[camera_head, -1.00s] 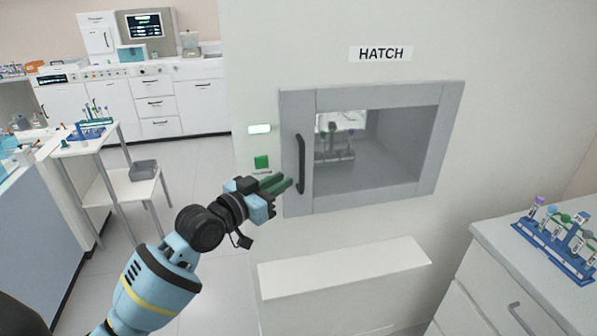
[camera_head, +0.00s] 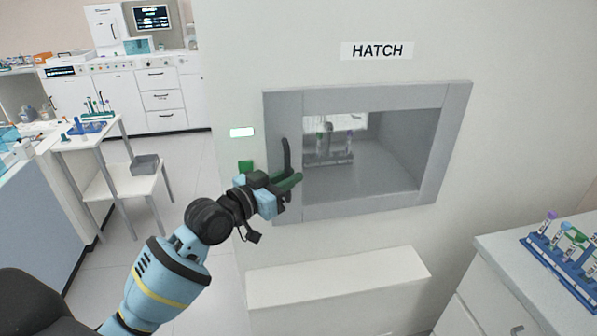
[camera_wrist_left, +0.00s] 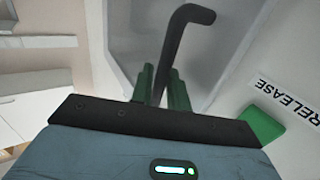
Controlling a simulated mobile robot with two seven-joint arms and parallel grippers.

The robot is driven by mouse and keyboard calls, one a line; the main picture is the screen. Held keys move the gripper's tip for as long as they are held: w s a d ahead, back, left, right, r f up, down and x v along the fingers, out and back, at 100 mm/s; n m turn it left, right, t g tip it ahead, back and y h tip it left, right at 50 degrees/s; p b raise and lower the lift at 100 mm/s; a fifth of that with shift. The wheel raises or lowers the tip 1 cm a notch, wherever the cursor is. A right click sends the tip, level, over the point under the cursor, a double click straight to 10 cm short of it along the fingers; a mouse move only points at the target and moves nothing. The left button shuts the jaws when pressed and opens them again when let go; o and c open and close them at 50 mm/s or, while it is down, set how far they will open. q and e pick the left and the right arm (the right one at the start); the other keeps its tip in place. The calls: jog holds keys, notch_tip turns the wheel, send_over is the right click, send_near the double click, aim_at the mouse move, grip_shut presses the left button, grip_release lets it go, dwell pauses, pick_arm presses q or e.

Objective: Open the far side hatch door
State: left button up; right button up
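The hatch door (camera_head: 362,202) is a grey frame with a clear window, set in the white wall under a HATCH label (camera_head: 377,51). It looks closed. Its black bar handle (camera_head: 287,155) is upright on the left side of the frame. My left gripper (camera_head: 288,182) is at the lower part of this handle. In the left wrist view, its two green fingers (camera_wrist_left: 163,90) lie either side of the handle (camera_wrist_left: 182,45), with little gap. I cannot tell whether they press on it. The handle's lower end is hidden. My right gripper is not in view.
A tube rack (camera_head: 329,155) stands inside the hatch. A white ledge (camera_head: 338,278) juts out below. A counter with tubes is at right.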

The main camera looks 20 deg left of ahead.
pick_arm(q)
jog(key=shift+w+d, duration=0.1)
jog(key=shift+w, duration=0.1)
jog(key=shift+s, duration=0.15)
grip_shut()
